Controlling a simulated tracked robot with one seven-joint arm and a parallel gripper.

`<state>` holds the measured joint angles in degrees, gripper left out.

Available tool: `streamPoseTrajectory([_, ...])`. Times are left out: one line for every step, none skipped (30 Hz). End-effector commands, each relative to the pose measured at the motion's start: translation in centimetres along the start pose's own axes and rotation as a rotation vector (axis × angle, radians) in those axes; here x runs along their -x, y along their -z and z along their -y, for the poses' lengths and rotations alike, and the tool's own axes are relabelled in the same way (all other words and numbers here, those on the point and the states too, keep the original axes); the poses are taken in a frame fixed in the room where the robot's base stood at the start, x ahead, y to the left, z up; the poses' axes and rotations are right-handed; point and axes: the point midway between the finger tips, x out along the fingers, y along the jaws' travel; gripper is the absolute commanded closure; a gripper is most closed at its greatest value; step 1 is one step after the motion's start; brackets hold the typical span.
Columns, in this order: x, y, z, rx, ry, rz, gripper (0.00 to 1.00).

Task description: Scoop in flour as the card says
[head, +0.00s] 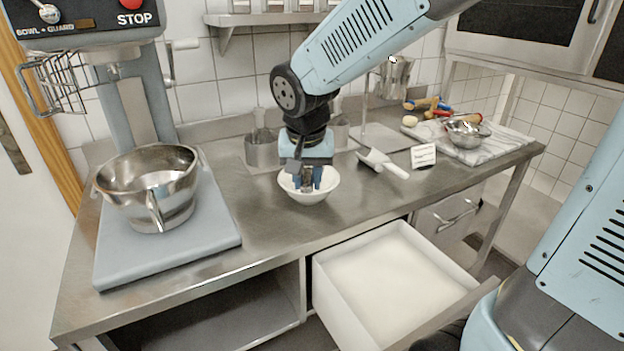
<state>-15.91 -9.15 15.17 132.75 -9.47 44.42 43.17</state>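My gripper (309,184) points down into a small white bowl (329,184) on the steel counter. Its fingertips are inside the bowl's outline, and I cannot tell whether they are open, shut or holding something. A white scoop (382,162) lies on the counter to the right of the bowl. The card (423,156), white with small dark writing I cannot read, stands beside the scoop. The flour (392,272) fills a white bin (332,301) in the pulled-out drawer below the counter. A steel mixing bowl (160,190) sits at left on the mixer's grey base.
The mixer (140,95) with its wire guard (60,82) stands at the left. Steel containers (262,152) stand behind my gripper, and a jug (394,77) is further back. A cloth (490,145) at right holds a metal bowl (467,131). The counter's front middle (275,232) is clear.

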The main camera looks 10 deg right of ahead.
Motion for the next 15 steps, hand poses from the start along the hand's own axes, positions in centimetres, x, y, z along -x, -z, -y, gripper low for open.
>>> streamPoseTrajectory([-0.1, 0.3, 0.0, 0.000, 0.000, 0.010, 1.00])
streamPoseTrajectory([-0.2, 0.5, 0.0, 0.000, 0.000, 0.017, 1.00])
streamPoseTrajectory([-0.3, 0.7, 0.0, -0.001, 0.000, 0.025, 1.00])
streamPoseTrajectory([-0.3, 0.8, 0.0, -0.001, 0.000, 0.033, 1.00])
streamPoseTrajectory([-0.4, 1.0, 0.0, 0.000, 0.000, 0.040, 1.00])
streamPoseTrajectory([-0.6, 1.2, 0.0, 0.000, 0.000, 0.048, 1.00])
streamPoseTrajectory([-0.6, 1.3, 0.0, 0.000, 0.000, 0.054, 1.00])
streamPoseTrajectory([-0.7, 1.5, 0.0, 0.000, 0.001, 0.060, 1.00])
streamPoseTrajectory([-0.8, 1.7, 0.0, 0.000, 0.001, 0.069, 1.00])
streamPoseTrajectory([-0.8, 1.9, 0.0, -0.001, 0.001, 0.078, 1.00])
streamPoseTrajectory([-0.7, 2.0, 0.0, -0.001, 0.000, 0.088, 1.00])
streamPoseTrajectory([-0.6, 2.2, 0.0, -0.001, 0.000, 0.101, 1.00])
streamPoseTrajectory([-0.6, 2.4, 0.0, 0.000, -0.001, 0.111, 1.00])
streamPoseTrajectory([-0.5, 2.6, 0.1, -0.001, 0.000, 0.120, 1.00])
streamPoseTrajectory([-0.4, 2.8, 0.0, -0.001, 0.000, 0.134, 1.00])
